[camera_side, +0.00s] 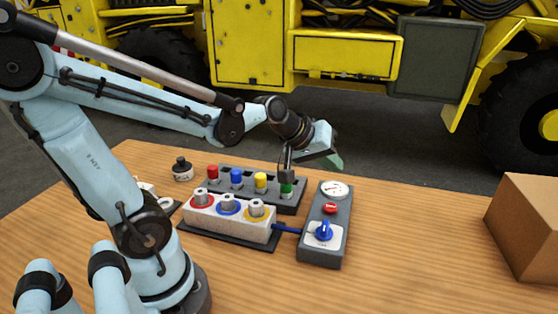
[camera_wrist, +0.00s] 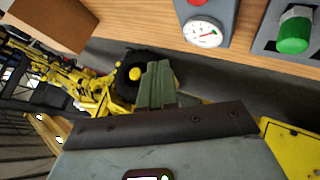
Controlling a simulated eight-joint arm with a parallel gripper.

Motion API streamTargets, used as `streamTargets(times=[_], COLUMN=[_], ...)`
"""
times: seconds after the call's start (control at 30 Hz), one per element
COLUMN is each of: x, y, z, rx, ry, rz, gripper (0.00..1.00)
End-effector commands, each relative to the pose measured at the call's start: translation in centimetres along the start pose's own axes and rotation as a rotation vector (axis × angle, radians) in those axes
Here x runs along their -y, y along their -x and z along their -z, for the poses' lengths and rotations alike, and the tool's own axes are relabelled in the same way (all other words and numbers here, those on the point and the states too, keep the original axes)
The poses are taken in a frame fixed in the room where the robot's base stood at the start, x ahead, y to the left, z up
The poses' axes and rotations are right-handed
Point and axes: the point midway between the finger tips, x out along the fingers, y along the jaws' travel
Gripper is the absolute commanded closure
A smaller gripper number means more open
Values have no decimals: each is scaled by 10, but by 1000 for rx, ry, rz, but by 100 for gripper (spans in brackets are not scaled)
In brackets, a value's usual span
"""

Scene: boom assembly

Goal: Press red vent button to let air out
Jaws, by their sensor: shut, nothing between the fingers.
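The red vent button (camera_side: 330,208) sits on the grey control box (camera_side: 314,252), between a round white gauge (camera_side: 334,189) and a blue knob (camera_side: 323,231). In the wrist view, only part of the red button (camera_wrist: 195,2) shows at the top edge, beside the gauge (camera_wrist: 203,33). My gripper (camera_side: 336,162) is above and behind the gauge end of the box, apart from it and from the button. In the wrist view, the green-grey fingers (camera_wrist: 158,84) are together and empty.
A dark rack (camera_side: 232,171) holds red, blue, yellow and green-capped plugs left of the box. In front, a white block (camera_side: 229,226) has three coloured ports; a blue hose (camera_side: 287,229) joins it to the box. A cardboard box (camera_side: 525,225) stands right. The table between is clear.

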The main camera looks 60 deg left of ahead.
Motion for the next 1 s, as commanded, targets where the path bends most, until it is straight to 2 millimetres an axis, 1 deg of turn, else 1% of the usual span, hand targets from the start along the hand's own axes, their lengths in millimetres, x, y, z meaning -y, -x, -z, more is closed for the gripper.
streamTargets(times=[0.3,0.6,0.8,1.0], x=[17,32,38,40], y=[-24,-44,-52,-55], z=[-17,-32,-38,-40], rx=[0,0,0,0], ry=[-1,-1,-1,-1], rz=[0,0,0,0], gripper=[100,100,100,100])
